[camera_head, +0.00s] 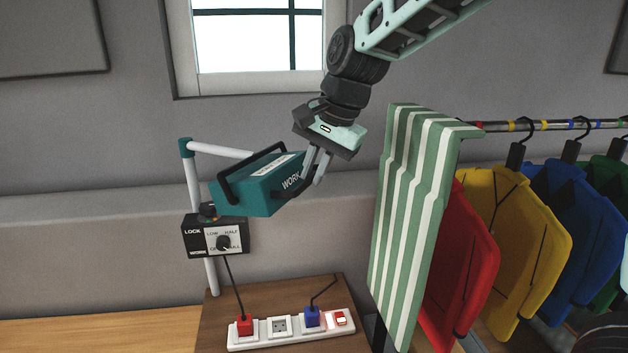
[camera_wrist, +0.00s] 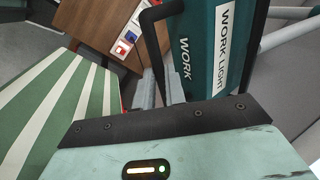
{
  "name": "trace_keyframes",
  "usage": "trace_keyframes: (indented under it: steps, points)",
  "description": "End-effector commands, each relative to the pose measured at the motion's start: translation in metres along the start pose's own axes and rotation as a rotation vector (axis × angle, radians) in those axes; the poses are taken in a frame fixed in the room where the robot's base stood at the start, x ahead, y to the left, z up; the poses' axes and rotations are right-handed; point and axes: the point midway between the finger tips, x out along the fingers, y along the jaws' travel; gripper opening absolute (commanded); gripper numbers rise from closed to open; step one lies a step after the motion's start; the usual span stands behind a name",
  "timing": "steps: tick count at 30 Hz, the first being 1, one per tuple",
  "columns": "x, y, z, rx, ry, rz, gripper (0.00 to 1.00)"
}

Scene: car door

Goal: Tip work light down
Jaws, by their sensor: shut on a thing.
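The teal work light (camera_head: 262,189) has a black handle frame and a white "WORK" label. It sits tilted on a pale pole stand (camera_head: 193,185) left of centre in the head view. My gripper (camera_head: 318,168) is at the light's right end, with its fingers shut on the black handle (camera_head: 290,188). In the wrist view the fingers (camera_wrist: 161,92) close around the black handle bar (camera_wrist: 152,45), and the light's body (camera_wrist: 208,50) is just to their right. A control box (camera_head: 215,235) with a dial and "LOCK" marking hangs below the light.
A power strip (camera_head: 290,329) with red and blue plugs lies on a brown wooden board (camera_head: 225,315). A window (camera_head: 258,45) is behind.

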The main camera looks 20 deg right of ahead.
Motion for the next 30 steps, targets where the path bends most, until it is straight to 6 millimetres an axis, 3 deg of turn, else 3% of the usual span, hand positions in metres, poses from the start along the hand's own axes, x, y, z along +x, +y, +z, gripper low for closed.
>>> trace_keyframes:
  steps: [1, 9, 19, 20, 22, 30]
  points:
    - [0.010, 0.004, 0.000, 0.001, -0.001, -0.019, 0.00]
    - [0.023, 0.008, 0.000, 0.000, 0.000, -0.065, 0.00]
    - [0.024, 0.009, 0.000, 0.000, -0.001, -0.060, 0.00]
    - [0.024, 0.009, 0.000, 0.000, -0.001, -0.060, 0.18]
    - [0.024, 0.009, 0.000, 0.000, -0.001, -0.060, 0.34]
    - [0.022, 0.008, 0.000, 0.000, 0.001, -0.064, 0.34]
